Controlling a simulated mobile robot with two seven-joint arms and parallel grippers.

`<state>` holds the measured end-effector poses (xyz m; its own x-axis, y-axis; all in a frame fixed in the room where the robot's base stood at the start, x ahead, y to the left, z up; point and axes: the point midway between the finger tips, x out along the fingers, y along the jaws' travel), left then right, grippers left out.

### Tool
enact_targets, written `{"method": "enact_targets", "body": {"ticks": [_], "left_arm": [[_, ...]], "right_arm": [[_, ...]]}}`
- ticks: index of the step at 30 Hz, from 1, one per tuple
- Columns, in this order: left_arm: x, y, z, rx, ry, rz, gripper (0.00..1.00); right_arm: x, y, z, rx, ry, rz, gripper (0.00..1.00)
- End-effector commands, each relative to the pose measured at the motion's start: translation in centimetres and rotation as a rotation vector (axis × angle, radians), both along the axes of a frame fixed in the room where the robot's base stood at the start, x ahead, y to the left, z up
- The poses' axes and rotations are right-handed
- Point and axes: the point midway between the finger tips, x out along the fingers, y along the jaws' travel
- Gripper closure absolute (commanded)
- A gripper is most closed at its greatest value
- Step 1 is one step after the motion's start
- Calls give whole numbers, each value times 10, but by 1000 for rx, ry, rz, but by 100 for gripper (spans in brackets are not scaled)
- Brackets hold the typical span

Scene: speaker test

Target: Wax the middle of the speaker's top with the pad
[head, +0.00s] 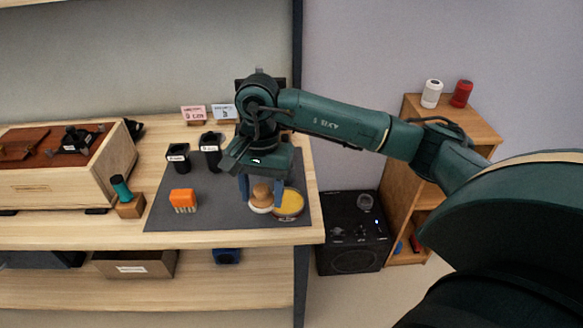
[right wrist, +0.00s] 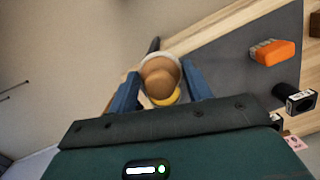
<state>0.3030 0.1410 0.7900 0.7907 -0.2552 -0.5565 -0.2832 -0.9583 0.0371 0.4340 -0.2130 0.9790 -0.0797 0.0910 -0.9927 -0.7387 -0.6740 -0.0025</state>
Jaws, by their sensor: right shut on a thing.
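The pad (head: 261,193), with a round tan knob and a pale underside, is between the fingers of my right gripper (head: 262,195), which is shut on it. In the right wrist view the pad (right wrist: 160,74) sits between the two blue fingers. A round tin with yellow wax (head: 291,202) is just right of the pad on the dark mat. The pad partly overlaps the tin; I cannot tell if they touch. My left gripper is not in view.
On the dark mat (head: 220,212) are an orange brush (head: 183,199) and two black cups (head: 178,157). A teal-handled tool (head: 121,189) on a wooden block stands between mat and speaker. Small cards (head: 194,114) stand behind. A black box (head: 352,235) is on the floor at right.

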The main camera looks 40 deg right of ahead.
Motion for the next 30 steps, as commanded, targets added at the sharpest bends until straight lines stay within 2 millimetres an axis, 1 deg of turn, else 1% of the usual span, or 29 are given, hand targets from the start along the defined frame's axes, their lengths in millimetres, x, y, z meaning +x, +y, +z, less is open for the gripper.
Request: {"method": "enact_targets", "body": {"ticks": [1,2,3,5,6,8,9,12,15,18,21,24,30], "left_arm": [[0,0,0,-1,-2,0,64],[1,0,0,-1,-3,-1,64],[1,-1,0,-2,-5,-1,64],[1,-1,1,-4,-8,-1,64],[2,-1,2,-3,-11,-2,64],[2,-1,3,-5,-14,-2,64],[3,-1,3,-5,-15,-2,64],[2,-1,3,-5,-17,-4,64],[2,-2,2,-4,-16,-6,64],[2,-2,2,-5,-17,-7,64],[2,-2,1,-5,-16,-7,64],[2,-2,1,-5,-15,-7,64],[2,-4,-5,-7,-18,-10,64]], "right_arm": [[7,-5,-5,2,4,-164,68],[11,-8,-7,2,4,-268,68],[17,-13,-9,2,4,-407,68],[24,-21,-13,2,5,-613,68],[29,-26,-16,2,5,-750,68],[36,-35,-21,2,5,-955,68],[40,-41,-24,2,5,-1089,68],[49,-56,-32,0,5,-1406,68],[55,-70,-39,1,5,-1673,68],[59,-82,-44,0,4,-1873,68],[61,-89,-47,1,4,-2001,68],[62,-92,-50,2,4,-2065,68],[62,-93,-59,2,5,-2080,68]]}}
